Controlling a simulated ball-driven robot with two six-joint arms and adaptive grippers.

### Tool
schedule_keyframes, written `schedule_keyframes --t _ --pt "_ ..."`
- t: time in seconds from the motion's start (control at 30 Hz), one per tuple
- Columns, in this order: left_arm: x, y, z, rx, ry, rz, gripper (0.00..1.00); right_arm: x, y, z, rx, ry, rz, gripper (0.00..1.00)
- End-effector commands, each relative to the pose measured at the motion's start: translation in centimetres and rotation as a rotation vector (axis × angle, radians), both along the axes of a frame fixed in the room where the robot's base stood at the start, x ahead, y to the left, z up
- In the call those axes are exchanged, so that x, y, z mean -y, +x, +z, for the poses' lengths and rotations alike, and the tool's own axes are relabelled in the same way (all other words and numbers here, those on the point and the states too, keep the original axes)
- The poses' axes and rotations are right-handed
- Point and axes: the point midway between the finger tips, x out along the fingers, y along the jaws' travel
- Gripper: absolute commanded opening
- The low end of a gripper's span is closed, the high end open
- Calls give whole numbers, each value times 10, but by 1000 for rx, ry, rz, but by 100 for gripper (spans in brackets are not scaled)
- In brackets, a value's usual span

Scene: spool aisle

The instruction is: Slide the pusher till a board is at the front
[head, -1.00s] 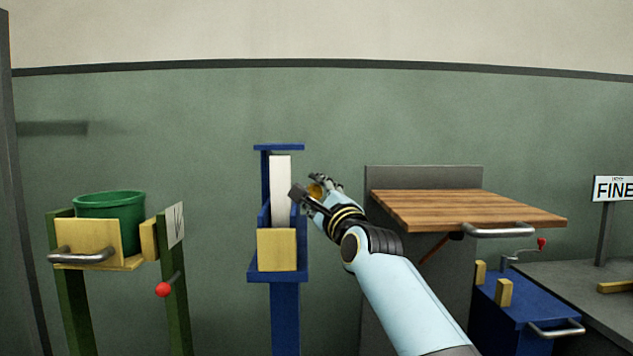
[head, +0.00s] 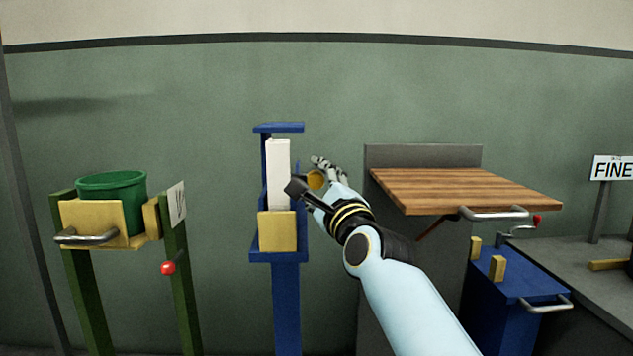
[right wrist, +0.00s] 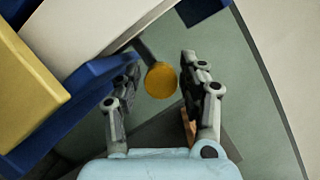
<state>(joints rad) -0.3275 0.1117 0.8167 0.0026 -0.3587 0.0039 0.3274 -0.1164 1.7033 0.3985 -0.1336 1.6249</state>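A blue magazine stand (head: 285,300) rises in the middle of the head view. A tall white board (head: 278,175) stands upright in it, behind a yellow block (head: 277,231) at the front. A round yellow knob (head: 316,180) on a dark stem shows at the stand's right side, likely the pusher's handle. My right gripper (head: 307,173) is open beside the stand. In the right wrist view the knob (right wrist: 161,80) appears between the two spread fingers, with a gap on each side. Whether any finger touches it is unclear. My left gripper is out of view.
A green bucket (head: 112,190) sits in a green and yellow stand at left, with a red ball knob (head: 168,268). A wooden shelf top (head: 465,190) is close right of my arm. A blue cart (head: 515,285) and a grey table (head: 590,270) stand further right.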

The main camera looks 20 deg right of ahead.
Motion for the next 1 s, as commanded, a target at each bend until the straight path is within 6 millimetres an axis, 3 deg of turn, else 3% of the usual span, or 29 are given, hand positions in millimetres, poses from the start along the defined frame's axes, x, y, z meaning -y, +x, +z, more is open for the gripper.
schedule_keyframes --t 0.23,0.6,0.7,1.0 --pt "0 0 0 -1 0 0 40 1 -14 -4 -1 1 0 42" --pt "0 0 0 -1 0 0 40 5 -93 -21 -3 3 0 42" --pt "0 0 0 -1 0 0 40 5 -105 -24 -2 2 1 42" --pt "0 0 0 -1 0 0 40 5 -117 -26 0 1 0 42"
